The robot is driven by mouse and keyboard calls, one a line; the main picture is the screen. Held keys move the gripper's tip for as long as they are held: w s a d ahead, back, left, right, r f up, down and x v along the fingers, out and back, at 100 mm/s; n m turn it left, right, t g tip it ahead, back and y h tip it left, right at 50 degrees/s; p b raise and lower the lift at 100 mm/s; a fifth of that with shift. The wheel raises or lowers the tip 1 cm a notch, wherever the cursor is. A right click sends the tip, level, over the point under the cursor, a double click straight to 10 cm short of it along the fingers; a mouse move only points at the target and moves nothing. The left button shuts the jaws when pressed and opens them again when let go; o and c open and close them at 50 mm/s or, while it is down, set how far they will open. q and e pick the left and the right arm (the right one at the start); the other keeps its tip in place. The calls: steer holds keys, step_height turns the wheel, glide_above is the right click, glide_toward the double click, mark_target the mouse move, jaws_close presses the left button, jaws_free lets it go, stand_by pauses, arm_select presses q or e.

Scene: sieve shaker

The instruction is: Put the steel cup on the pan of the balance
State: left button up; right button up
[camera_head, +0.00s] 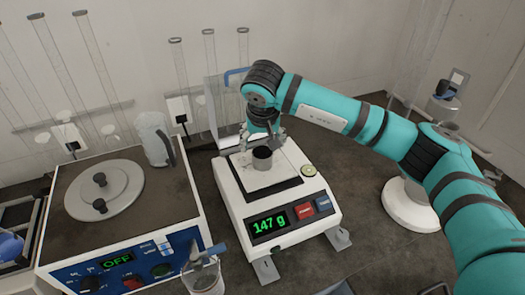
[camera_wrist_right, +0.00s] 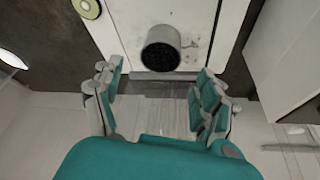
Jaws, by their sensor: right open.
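The steel cup (camera_head: 262,158) stands upright on the pan (camera_head: 284,186) of the balance (camera_head: 232,190). It is dark inside. The balance display reads 147 g in green. My right gripper (camera_head: 268,134) is just behind the cup in the head view. In the right wrist view the cup (camera_wrist_right: 161,48) lies beyond the open fingers of my right gripper (camera_wrist_right: 152,88), with a gap between them and nothing held. My left gripper is not in view.
The sieve shaker (camera_head: 120,225) stands left of the balance, its display reading OFF. A clear jug (camera_head: 155,140) stands on its back right. A small container (camera_head: 205,275) is at its front right corner. Tall glass cylinders (camera_head: 95,55) line the wall.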

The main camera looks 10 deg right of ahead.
steer(key=v, duration=0.5)
steer(key=shift+s+r+b, duration=0.1)
steer(key=shift+r+b, duration=0.2)
stand_by(0.9)
